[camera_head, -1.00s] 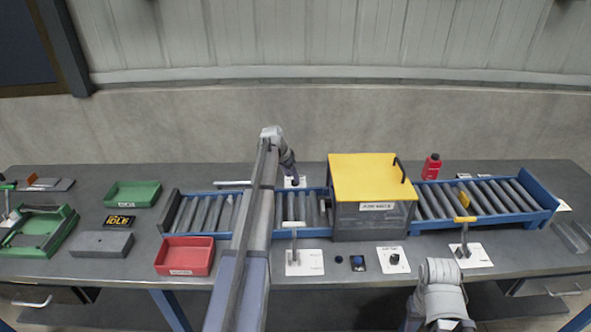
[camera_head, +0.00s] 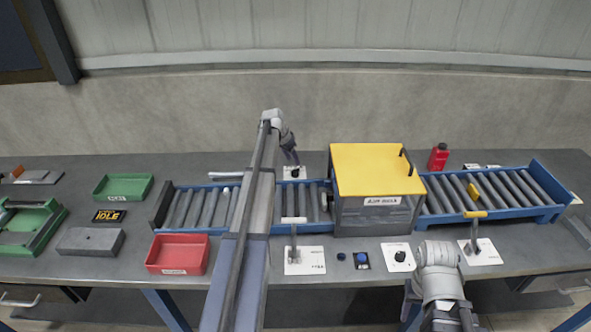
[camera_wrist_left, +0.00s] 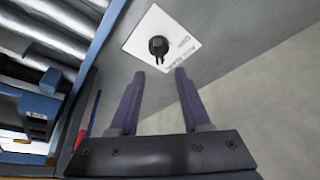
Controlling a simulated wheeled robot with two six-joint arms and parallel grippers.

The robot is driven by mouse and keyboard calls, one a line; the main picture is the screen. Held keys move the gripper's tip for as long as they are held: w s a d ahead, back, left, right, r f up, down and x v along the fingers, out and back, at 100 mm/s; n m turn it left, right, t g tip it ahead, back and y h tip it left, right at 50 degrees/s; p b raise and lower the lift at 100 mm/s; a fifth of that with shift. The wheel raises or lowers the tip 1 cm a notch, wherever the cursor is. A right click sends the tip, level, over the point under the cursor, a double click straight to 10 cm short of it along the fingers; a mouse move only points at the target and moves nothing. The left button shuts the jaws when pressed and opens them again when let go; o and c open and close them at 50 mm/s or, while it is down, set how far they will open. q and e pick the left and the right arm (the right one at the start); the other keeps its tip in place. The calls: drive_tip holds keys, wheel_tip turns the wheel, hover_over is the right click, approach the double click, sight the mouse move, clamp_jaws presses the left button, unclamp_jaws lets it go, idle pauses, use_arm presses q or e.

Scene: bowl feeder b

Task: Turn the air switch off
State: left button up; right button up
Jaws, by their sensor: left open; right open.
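A rotary switch with a black knob on a white plate (camera_head: 295,173) stands behind the roller conveyor in the head view. In the left wrist view the knob (camera_wrist_left: 158,46) is just beyond my left fingertips, its pointer towards the gap between them. The plate's lettering is too blurred to read surely. My left gripper (camera_wrist_left: 159,73) is open and empty, apart from the knob; in the head view (camera_head: 292,160) it hangs over the plate from behind. My right arm shows at the lower right of the head view, but its gripper is not visible.
My left arm crosses above the roller conveyor (camera_head: 202,207). A yellow-topped box (camera_head: 376,169) stands right of the switch. A second black knob on a white plate (camera_head: 399,256) and a lever plate (camera_head: 306,262) are in front. A red bottle (camera_head: 438,157) stands at the back.

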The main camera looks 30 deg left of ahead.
sight(297, 168)
use_arm(q)
drive_tip(key=b+x, duration=0.4)
drive_tip(key=x, duration=0.1)
drive_tip(key=shift+w+f, duration=0.15)
drive_tip(key=shift+f, duration=0.15)
drive_tip(key=shift+d, duration=0.1)
drive_tip(key=shift+c, duration=0.2)
clamp_jaws()
